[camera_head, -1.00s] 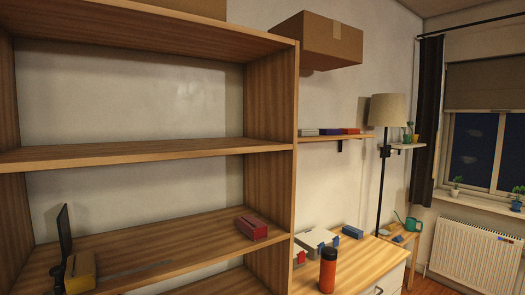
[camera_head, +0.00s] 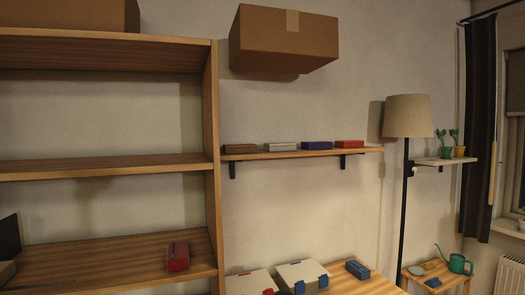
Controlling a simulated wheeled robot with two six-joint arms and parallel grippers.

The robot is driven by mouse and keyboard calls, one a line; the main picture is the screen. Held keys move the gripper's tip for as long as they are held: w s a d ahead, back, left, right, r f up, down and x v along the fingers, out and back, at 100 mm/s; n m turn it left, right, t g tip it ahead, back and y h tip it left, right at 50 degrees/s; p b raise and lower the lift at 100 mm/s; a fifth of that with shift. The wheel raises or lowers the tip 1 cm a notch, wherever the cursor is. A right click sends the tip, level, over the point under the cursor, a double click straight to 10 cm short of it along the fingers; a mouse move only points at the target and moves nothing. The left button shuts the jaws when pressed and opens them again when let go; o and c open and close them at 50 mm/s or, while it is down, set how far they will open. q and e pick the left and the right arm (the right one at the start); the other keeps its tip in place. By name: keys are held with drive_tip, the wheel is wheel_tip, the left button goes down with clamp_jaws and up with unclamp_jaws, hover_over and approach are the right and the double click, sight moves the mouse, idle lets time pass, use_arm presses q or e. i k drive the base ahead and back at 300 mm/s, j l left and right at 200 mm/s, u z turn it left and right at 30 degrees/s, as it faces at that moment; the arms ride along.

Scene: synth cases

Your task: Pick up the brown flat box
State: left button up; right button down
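A small brown flat box (camera_head: 240,149) lies at the left end of a wooden wall shelf (camera_head: 300,154), close to the side of the tall shelf unit. To its right on the same shelf are a grey-white flat box (camera_head: 281,146), a blue flat box (camera_head: 317,145) and a red flat box (camera_head: 349,143), with gaps between them. Neither of my grippers is in the head view.
A large cardboard box (camera_head: 284,40) is up on the wall above the shelf. The tall wooden shelf unit (camera_head: 212,170) stands at left, with a red object (camera_head: 178,257) inside. Below are white cases (camera_head: 302,274) on a table. A floor lamp (camera_head: 408,116) stands right.

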sight(243, 149)
drive_tip(key=i+l+u, duration=0.15)
drive_tip(key=l+u, duration=0.3)
drive_tip(key=i+l+u, duration=0.1)
drive_tip(key=l+u, duration=0.75)
drive_tip(key=k+l+u, duration=0.15)
drive_tip(key=l+u, duration=0.3)
drive_tip(key=l, duration=0.15)
drive_tip(key=k+l+u, duration=0.15)
drive_tip(key=l+u, duration=0.25)
drive_tip(key=l, duration=0.1)
